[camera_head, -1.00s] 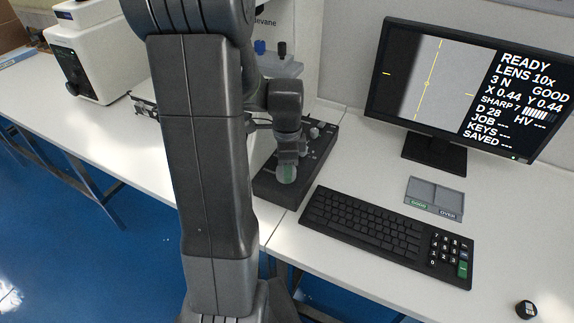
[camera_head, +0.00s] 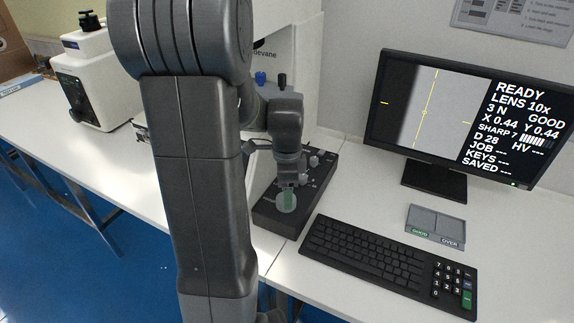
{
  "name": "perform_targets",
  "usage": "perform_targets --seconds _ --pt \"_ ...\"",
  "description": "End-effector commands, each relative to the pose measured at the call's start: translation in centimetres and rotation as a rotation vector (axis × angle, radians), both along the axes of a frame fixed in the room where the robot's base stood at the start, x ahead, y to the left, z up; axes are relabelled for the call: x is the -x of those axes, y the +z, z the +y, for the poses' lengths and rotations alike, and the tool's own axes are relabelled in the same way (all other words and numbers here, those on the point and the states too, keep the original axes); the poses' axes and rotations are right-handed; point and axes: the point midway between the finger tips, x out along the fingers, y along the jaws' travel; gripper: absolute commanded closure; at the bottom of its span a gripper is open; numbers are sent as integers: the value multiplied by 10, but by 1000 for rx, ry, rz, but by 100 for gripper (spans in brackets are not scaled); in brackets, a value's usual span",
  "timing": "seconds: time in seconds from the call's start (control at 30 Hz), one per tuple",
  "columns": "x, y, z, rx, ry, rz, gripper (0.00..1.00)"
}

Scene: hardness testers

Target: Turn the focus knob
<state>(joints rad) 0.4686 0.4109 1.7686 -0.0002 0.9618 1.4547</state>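A black control box (camera_head: 264,212) with several knobs stands on the bench, left of the keyboard. A round grey knob (camera_head: 281,207) sits at its near end, and I take it to be the focus knob, though no label is readable. The monitor (camera_head: 417,112) reads READY, LENS 10x, GOOD and SHARP 7, with a blurred grey edge under yellow cross lines.
My arm covers the middle left. A white tester (camera_head: 302,50) stands behind the box, and another machine (camera_head: 98,85) at the far left. The keyboard (camera_head: 370,262) lies close right of the box; a grey GOOD/OVER tray (camera_head: 436,221) lies beyond it.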

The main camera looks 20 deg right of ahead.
Motion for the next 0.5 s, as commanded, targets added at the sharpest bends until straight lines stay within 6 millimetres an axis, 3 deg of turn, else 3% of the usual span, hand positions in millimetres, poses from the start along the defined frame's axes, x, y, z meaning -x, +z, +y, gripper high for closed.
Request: perform_targets --seconds 0.3,0.5 --pt "-1 75 -1 3 0 -6 30" --pt "-1 104 0 2 0 -3 30"
